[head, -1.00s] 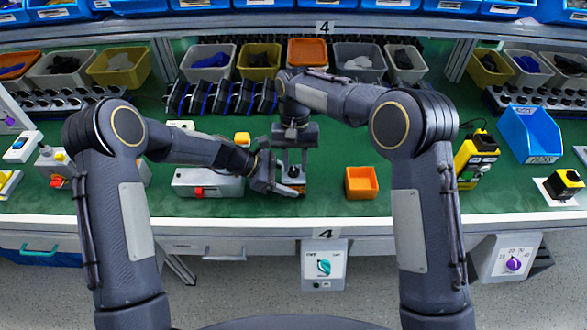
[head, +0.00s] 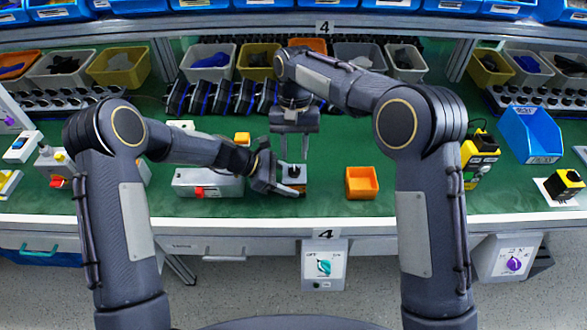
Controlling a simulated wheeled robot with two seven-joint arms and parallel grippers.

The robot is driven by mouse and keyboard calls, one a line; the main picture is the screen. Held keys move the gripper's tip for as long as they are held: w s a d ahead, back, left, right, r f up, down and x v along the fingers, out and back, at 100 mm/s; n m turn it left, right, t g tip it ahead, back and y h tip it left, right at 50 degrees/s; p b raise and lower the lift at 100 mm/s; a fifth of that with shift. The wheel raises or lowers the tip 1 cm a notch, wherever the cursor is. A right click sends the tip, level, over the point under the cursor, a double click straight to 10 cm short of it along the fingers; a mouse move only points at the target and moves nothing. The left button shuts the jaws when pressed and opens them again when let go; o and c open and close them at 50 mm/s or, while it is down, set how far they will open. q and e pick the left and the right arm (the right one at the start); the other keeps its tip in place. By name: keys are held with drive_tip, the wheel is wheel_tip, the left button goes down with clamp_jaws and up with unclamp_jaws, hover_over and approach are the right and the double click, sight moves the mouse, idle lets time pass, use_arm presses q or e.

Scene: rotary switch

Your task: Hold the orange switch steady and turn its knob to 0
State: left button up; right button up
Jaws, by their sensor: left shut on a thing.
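The switch (head: 294,172) stands on the green bench top in the middle, small and mostly dark on top; little of its orange shows. My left gripper (head: 284,187) comes from the left and is shut on the switch's body, low on it. My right gripper (head: 294,157) hangs above and behind the switch, fingers down and apart, with nothing between them. The fingertips look clear of the knob. The knob's setting is too small to read, and the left fingers hide part of the switch.
A grey box with a red button (head: 207,184) lies left of the switch. Parts bins and a row of dark parts (head: 220,98) line the back.

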use_arm(q)
drive_tip(key=o, duration=1.1)
